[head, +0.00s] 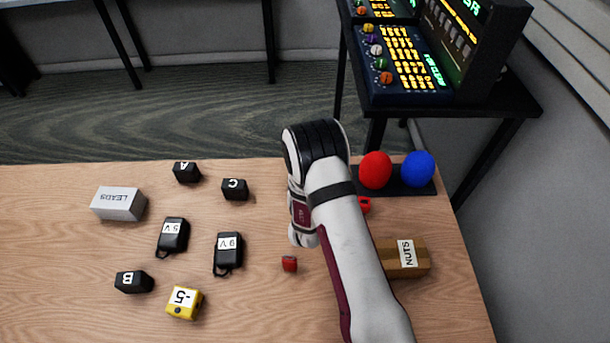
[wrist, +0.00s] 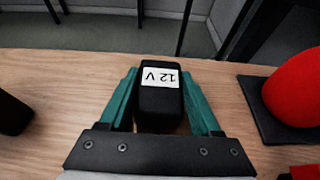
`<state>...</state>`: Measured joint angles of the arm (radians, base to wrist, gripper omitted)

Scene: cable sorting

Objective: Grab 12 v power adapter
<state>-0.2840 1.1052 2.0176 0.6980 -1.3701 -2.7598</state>
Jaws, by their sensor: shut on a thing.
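The 12 V power adapter (wrist: 160,95) is a black block with a white "12 V" label, seen in the wrist view. My gripper (wrist: 162,90) has its two teal fingers on either side of it, shut on it. The table surface shows behind and around the adapter; I cannot tell if it touches the table. In the head view my arm hides the adapter and the gripper's fingers.
Left of my arm lie adapters marked 5V (head: 173,236) and 9V (head: 228,254), black blocks A (head: 187,172), B (head: 134,282) and C (head: 235,189), a yellow -5 block (head: 184,302) and a LEADS box (head: 119,204). Red (head: 375,170) and blue balls (head: 418,168) and a NUTS box (head: 402,258) are right.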

